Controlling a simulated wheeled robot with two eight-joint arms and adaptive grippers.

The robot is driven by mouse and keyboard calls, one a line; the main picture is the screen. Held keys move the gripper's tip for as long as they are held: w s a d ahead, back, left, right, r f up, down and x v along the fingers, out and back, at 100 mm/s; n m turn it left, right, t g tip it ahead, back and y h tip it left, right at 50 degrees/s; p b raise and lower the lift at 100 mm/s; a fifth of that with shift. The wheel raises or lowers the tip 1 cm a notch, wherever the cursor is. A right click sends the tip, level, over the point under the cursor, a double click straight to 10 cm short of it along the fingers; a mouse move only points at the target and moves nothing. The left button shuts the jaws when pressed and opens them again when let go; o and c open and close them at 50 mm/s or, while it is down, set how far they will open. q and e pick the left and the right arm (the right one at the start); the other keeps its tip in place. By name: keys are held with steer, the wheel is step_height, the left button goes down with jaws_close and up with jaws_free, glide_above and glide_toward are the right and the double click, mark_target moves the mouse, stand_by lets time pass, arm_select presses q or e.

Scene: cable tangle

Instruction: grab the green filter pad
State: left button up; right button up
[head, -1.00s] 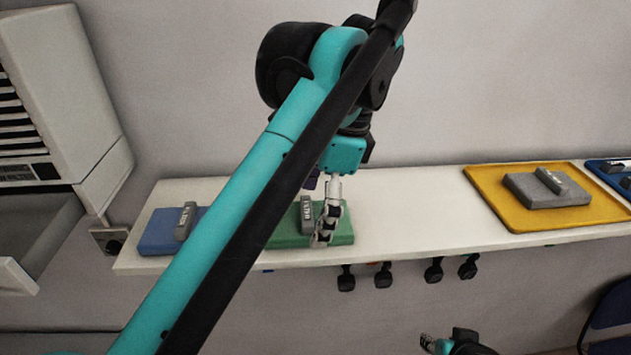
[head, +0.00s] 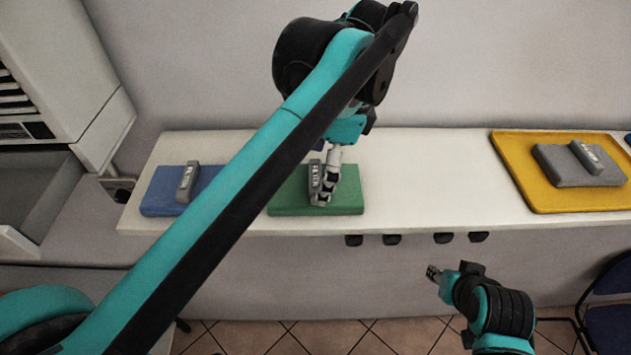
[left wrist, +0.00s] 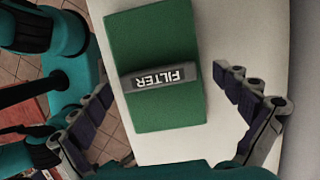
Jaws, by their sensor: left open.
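The green filter pad (head: 345,196) lies flat on the white shelf, with a grey handle block (head: 315,177) on top. In the left wrist view the pad (left wrist: 155,38) shows with its grey handle (left wrist: 160,78) labelled FILTER. My left gripper (head: 324,196) is over the pad, close to the handle in the head view. In the left wrist view my left gripper (left wrist: 155,95) is open, its fingers spread on either side of the pad and handle, not touching the handle. My right gripper (head: 433,273) is low in front of the shelf, small and apart from the pad; its jaw state is unclear.
A blue pad (head: 160,193) with a grey handle lies at the shelf's left. A yellow tray (head: 520,180) holding a grey pad (head: 560,166) with a handle is at the right. The white shelf (head: 440,180) is clear between. Black knobs hang under its front edge.

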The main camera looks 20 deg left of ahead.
arm_select(q)
steer(key=shift+s+f, duration=0.1)
steer(key=shift+s, duration=0.1)
steer(key=c, duration=1.1)
